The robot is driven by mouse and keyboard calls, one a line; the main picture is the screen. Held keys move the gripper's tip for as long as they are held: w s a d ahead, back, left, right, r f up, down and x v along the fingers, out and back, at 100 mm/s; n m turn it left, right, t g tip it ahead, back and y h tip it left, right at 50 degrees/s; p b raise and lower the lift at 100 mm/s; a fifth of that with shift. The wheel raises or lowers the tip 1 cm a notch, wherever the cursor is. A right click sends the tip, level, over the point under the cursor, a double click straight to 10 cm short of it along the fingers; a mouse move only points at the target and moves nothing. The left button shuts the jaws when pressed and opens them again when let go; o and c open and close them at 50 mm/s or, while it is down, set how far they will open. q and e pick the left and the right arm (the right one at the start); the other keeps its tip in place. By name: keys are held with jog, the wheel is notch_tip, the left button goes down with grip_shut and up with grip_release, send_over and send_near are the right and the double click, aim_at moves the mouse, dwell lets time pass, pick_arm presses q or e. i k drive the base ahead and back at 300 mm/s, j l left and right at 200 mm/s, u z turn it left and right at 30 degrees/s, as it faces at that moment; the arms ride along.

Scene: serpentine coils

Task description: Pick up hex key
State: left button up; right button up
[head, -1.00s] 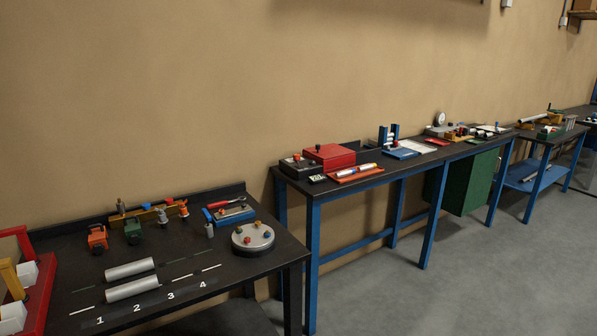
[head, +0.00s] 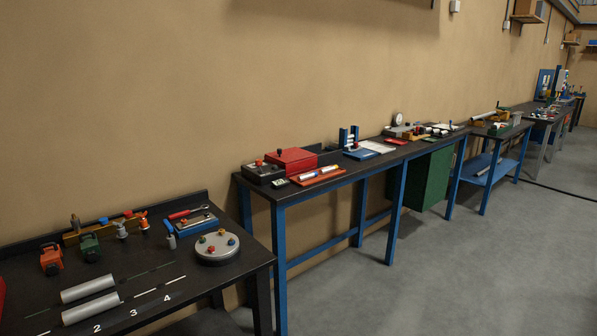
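I cannot make out a hex key for certain in the head view. A thin red-handled tool (head: 187,212) lies by the blue tray (head: 197,224) at the back right of the near bench, but it is too small to identify. Neither of my grippers is in view.
The near black bench (head: 222,269) holds two silver cylinders (head: 90,309), a round grey plate with coloured knobs (head: 217,247), and orange (head: 52,260) and green (head: 90,248) blocks. A long blue-legged bench (head: 340,178) stands beyond. Grey floor (head: 430,270) on the right is clear.

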aim_at(166, 223)
jog(key=i+u, duration=0.85)
jog(key=i+l, duration=0.15)
jog(key=l, duration=0.15)
jog(key=i+l, duration=0.15)
jog(key=l, duration=0.2)
jog(key=i+l, duration=0.35)
jog(key=l, duration=0.25)
